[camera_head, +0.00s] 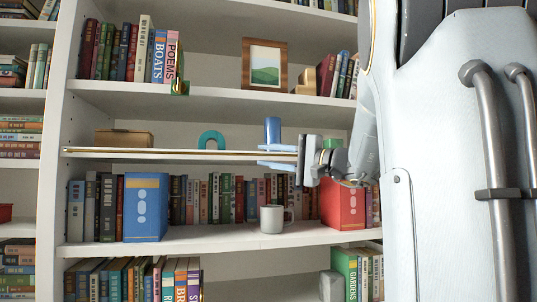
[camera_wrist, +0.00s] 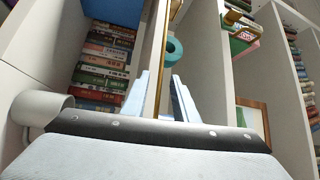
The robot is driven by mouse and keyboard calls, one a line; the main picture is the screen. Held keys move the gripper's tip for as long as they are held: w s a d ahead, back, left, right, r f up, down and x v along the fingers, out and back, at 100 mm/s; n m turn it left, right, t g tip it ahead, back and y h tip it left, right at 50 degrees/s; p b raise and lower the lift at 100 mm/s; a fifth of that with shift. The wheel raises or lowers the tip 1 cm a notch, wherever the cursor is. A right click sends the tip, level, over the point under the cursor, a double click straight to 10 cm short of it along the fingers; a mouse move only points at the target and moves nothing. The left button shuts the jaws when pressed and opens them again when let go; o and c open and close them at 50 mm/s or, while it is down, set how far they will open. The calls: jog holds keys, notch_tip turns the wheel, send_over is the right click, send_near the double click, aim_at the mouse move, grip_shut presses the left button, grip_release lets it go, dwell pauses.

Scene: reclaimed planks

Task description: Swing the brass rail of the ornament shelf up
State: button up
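The ornament shelf (camera_head: 110,157) is the white middle shelf in the head view. The brass rail (camera_head: 170,152) shows as a thin line along its front edge, level with the board. In the wrist view the rail (camera_wrist: 160,62) runs upright through the picture. My gripper (camera_head: 270,155) is at the right part of the rail, with one pale blue finger above it and one below. In the wrist view the fingers (camera_wrist: 166,92) stand apart with the rail between them. I cannot tell whether they touch it. The rail's right end is hidden behind my gripper.
On the shelf stand a wooden box (camera_head: 124,138), a teal arch (camera_head: 211,139) and a blue cylinder (camera_head: 272,130), close behind my gripper. Below are a blue box (camera_head: 146,207), a grey mug (camera_head: 272,219) and a red box (camera_head: 342,204). A picture frame (camera_head: 264,64) stands above.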

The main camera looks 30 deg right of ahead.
grip_shut()
jog(key=shift+r+m+h+p, duration=0.3)
jog(key=shift+m+p, duration=0.1)
jog(key=shift+p, duration=0.2)
jog(key=r+m+g+p, duration=0.1)
jog(key=p, duration=0.2)
jog(key=r+m+g+h+p, duration=0.1)
jog(key=g+p, duration=0.1)
jog(key=p, duration=0.1)
jog(key=w+r+m+g+p, duration=0.1)
jog(key=m+p, duration=0.1)
jog(key=p, duration=0.1)
jog(key=shift+d+r+g+h, duration=0.1)
jog(key=shift+d+g+h, duration=0.05)
jog(key=shift+g+h, duration=0.2)
jog(key=shift+w+d+r+m+g+p, duration=0.15)
jog(key=shift+w+m+g+p, duration=0.1)
jog(key=shift+m+g, duration=0.35)
jog(key=shift+w+r+m+g+p, duration=0.15)
jog(key=shift+w+m+g, duration=0.15)
jog(key=shift+g, duration=0.45)
